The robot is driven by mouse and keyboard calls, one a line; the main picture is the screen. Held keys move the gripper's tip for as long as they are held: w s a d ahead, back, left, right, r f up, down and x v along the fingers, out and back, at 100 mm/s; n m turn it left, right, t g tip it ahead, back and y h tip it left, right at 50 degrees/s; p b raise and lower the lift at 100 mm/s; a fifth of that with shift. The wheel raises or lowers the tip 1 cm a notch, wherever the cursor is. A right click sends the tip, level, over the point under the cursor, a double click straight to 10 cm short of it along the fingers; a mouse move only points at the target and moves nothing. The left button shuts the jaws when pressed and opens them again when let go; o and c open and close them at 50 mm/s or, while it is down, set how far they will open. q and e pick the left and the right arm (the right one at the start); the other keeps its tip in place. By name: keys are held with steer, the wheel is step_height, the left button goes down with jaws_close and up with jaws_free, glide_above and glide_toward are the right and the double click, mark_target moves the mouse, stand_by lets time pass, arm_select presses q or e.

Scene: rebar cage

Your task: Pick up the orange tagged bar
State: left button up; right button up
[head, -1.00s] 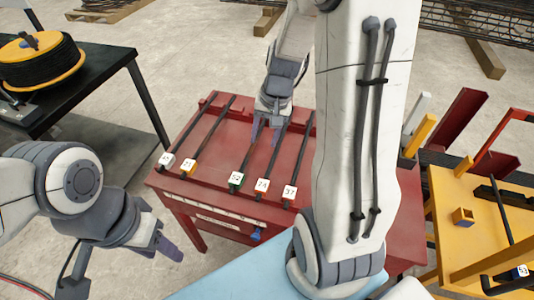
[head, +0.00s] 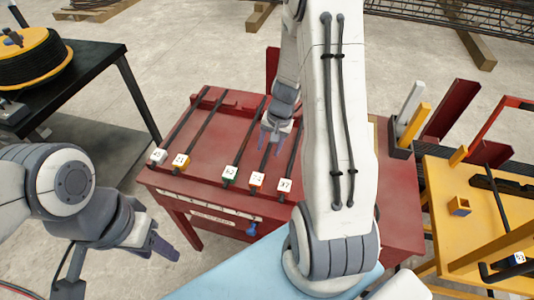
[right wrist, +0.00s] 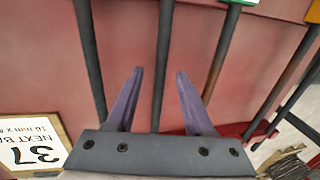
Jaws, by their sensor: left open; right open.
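The orange tagged bar is a dark rod whose orange tag (head: 257,179), marked 24, sits at the near edge of the red table. My right gripper (head: 273,139) is open and empty, pointing down over this bar's length, beyond the tag. In the right wrist view a dark bar (right wrist: 161,50) runs between the two spread fingers (right wrist: 159,72); its tag is out of view there. It matches the orange tagged bar by its place among the others. I cannot tell the height gap. My left gripper (head: 162,246) is open and empty, left of the table, away from the bars.
Neighbouring bars carry a green tag (head: 229,173) and a white 37 tag (head: 285,185). A yellow tag (head: 181,160) and a white tag (head: 158,156) lie further left. A card marked 37 (right wrist: 35,148) shows in the wrist view. A yellow fixture (head: 470,240) stands right.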

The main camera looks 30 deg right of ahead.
steer(key=shift+w+f, duration=0.1)
steer(key=shift+f, duration=0.3)
jaws_close()
steer(key=shift+r, duration=0.1)
stand_by(1.1)
